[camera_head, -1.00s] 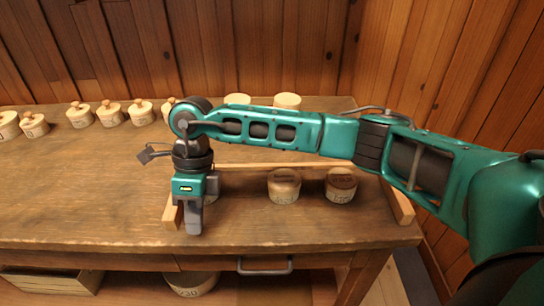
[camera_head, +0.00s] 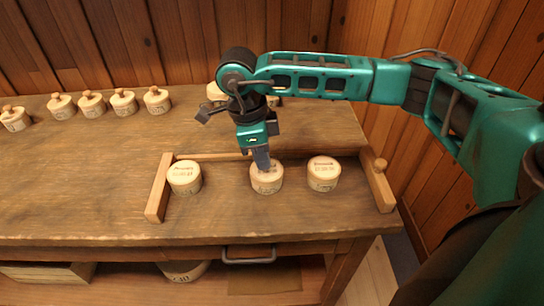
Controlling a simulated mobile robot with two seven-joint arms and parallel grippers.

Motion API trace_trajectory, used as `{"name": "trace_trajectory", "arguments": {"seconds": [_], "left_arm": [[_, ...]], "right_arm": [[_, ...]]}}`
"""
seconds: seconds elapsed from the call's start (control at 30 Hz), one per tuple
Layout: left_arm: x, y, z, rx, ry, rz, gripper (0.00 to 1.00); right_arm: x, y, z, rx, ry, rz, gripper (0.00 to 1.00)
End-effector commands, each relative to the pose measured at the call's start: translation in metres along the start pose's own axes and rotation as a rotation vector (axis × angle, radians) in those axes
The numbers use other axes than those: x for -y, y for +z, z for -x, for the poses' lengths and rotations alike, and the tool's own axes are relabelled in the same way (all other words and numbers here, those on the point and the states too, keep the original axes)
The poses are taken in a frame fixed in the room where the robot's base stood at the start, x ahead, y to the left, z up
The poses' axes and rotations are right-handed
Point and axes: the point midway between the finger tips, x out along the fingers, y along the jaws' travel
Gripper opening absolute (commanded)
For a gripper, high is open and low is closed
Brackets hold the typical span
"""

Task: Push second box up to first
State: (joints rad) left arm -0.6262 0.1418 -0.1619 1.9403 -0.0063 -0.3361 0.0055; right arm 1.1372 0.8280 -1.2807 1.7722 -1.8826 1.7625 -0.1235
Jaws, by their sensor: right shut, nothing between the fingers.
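Three round pale wooden boxes stand in a row in a low wooden tray (camera_head: 158,190). They are the left box (camera_head: 185,179), the middle box (camera_head: 267,181) and the right box (camera_head: 323,175). All are upright, with small dark lid writing I cannot read for certain. The gap between left and middle is wider than between middle and right. My right gripper (camera_head: 262,161) is shut and empty, pointing down. Its fingertips overlap the back part of the middle box's lid in the picture; I cannot tell whether they touch it. My left gripper is not in view.
Several knobbed wooden pots (camera_head: 92,104) stand along the back left of the bench (camera_head: 100,190). More pale round pieces (camera_head: 216,92) are partly hidden behind my arm. The tray's right wall (camera_head: 378,187) carries a knob. A wooden wall rises behind.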

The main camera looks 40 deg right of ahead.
Motion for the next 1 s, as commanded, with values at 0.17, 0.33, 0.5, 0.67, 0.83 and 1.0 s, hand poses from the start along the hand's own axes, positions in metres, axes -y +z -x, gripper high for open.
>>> {"name": "trace_trajectory", "arguments": {"seconds": [0.17, 0.33, 0.5, 0.67, 0.83, 1.0], "left_arm": [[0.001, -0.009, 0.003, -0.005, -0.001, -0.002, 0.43], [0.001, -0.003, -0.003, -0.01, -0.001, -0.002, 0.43], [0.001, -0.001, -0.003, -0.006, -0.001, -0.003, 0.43], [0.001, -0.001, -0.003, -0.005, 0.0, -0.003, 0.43], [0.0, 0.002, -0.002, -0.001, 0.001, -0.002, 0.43], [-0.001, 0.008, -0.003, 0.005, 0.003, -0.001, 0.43]], "right_arm": [[-0.001, -0.022, -0.007, -0.001, 0.003, 0.002, 0.0], [0.0, -0.017, -0.02, 0.003, 0.001, 0.002, 0.0], [-0.001, -0.017, -0.022, 0.001, 0.003, 0.002, 0.0], [-0.002, -0.017, -0.023, -0.001, 0.005, 0.003, 0.0], [-0.002, -0.015, -0.024, -0.002, 0.007, 0.004, 0.0], [-0.003, -0.005, -0.024, 0.001, 0.008, 0.007, 0.0]]}}
